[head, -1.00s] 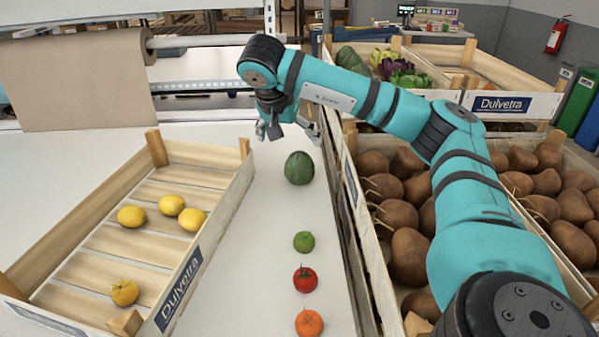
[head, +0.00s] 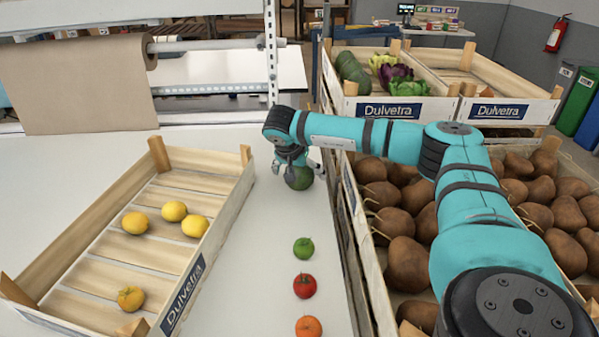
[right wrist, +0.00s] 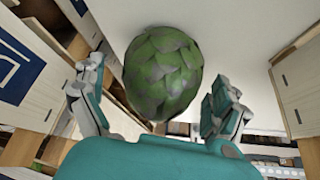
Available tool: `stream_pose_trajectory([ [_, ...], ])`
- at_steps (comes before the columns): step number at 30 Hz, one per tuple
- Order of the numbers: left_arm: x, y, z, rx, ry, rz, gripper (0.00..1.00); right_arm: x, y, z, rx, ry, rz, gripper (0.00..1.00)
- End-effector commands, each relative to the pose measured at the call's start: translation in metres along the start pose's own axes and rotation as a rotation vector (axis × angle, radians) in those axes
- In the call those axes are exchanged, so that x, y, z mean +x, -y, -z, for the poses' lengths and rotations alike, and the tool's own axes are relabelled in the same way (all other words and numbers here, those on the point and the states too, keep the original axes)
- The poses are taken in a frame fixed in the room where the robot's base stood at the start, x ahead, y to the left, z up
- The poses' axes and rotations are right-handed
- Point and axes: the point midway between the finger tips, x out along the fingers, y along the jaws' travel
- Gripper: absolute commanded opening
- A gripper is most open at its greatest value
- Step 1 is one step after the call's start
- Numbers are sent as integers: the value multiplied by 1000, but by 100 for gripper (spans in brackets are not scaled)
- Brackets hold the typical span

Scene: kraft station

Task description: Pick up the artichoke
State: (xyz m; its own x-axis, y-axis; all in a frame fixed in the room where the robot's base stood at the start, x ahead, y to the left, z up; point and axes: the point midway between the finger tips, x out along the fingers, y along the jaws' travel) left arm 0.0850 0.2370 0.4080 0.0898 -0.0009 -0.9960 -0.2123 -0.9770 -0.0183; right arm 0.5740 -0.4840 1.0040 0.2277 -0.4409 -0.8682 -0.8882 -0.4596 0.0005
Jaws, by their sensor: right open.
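The green artichoke (head: 300,180) stands on the white table, at the back end of a row of produce. In the right wrist view the scaly artichoke (right wrist: 163,75) lies between the two spread fingers. My right gripper (head: 290,172) points down over the artichoke and hides part of its top in the head view. Its fingers also show in the right wrist view (right wrist: 155,100), open on either side, with a gap visible on the right side. My left gripper is not in view.
A wooden crate (head: 225,220) with several yellow fruits and an orange one stands to the left. A lime (head: 303,248), a tomato (head: 304,286) and an orange fruit (head: 308,327) lie nearer on the table. A crate of brown produce (head: 363,240) stands to the right.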

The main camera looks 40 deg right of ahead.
Motion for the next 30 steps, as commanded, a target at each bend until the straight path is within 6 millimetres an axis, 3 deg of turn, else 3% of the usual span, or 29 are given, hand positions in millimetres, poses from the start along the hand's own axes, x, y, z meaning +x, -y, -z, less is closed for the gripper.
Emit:
stream_pose_trajectory([
  [7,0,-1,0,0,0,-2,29,1,0,0,0,0,1,97],
  [23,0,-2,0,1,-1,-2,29,1,0,0,0,0,0,29],
  [30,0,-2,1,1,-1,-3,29,0,0,1,1,-1,2,29],
])
